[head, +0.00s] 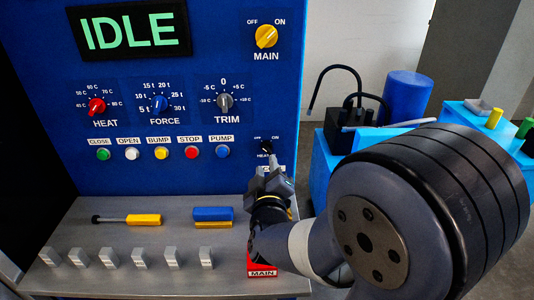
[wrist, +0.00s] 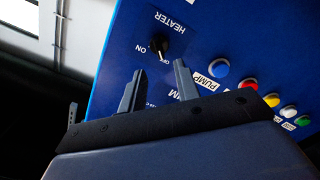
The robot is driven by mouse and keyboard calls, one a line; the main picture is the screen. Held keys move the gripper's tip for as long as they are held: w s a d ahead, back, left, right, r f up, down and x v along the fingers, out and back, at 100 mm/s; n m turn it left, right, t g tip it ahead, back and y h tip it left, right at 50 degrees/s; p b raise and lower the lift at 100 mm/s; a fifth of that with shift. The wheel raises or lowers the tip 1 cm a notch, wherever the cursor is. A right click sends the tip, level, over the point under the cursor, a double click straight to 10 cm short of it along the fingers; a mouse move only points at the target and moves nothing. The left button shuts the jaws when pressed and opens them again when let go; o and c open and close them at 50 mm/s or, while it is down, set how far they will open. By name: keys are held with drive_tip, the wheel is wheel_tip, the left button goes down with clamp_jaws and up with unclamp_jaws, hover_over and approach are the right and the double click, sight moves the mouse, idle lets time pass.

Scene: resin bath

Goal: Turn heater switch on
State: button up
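The heater switch (head: 266,147) is a small black knob low on the right of the blue panel, with OFF and ON printed above it. It also shows in the wrist view (wrist: 160,46), where the panel appears upside down. Its pointer seems to be on the OFF side. My gripper (head: 270,172) is just below the switch in the head view and partly covers its HEATER label. In the wrist view my gripper (wrist: 159,68) is open and empty. Its fingertips are close to the knob, one to each side, and do not appear to touch it.
The yellow MAIN knob (head: 266,36) is above, and a row of buttons ends at the blue PUMP button (head: 222,151) to the left. The grey shelf (head: 120,222) below carries tools, several grey blocks and a red MAIN block (head: 262,270). Blue containers stand at right.

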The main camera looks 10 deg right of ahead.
sight(266, 151)
drive_tip(key=w, duration=0.3)
drive_tip(key=w+d, duration=0.1)
drive_tip(key=w, duration=0.2)
drive_tip(key=shift+w+d, duration=0.1)
drive_tip(key=shift+d, duration=0.05)
clamp_jaws()
